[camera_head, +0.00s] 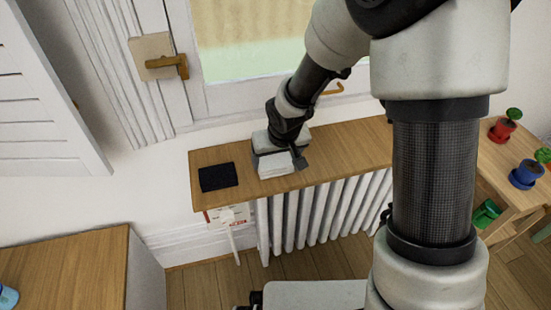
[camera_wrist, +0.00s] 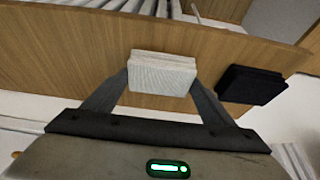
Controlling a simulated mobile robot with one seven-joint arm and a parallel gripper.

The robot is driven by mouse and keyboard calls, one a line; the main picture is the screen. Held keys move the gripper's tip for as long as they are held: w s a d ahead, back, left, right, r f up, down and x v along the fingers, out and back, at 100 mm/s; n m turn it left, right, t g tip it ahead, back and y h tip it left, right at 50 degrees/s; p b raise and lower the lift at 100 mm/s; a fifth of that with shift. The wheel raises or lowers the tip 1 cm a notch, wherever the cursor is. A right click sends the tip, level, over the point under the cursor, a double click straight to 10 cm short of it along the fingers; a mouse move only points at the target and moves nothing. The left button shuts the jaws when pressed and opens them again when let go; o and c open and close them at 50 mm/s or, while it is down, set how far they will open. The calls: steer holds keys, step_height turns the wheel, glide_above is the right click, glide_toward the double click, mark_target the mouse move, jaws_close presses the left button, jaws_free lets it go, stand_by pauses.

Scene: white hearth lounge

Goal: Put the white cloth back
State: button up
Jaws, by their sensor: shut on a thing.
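The white cloth (camera_wrist: 162,73) is a small folded block. It is between the two fingers of my gripper (camera_wrist: 160,90), which is shut on it, over the wooden shelf (camera_wrist: 60,60). In the head view the cloth (camera_head: 275,166) shows below my gripper (camera_head: 282,155), at the shelf (camera_head: 345,145) above the radiator. I cannot tell whether the cloth touches the shelf. A black folded cloth (camera_head: 218,177) lies on the shelf to the left, apart from the white one. It also shows at the right in the wrist view (camera_wrist: 251,84).
A white radiator (camera_head: 320,212) stands under the shelf, and a window (camera_head: 250,40) is behind it. Red (camera_head: 502,130) and blue (camera_head: 526,174) potted plants stand at the right. A wooden cabinet top (camera_head: 70,270) is at lower left. The shelf's left end is clear around the black cloth.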

steer(key=shift+f, duration=0.25)
steer(key=o, duration=1)
steer(key=shift+r, duration=0.1)
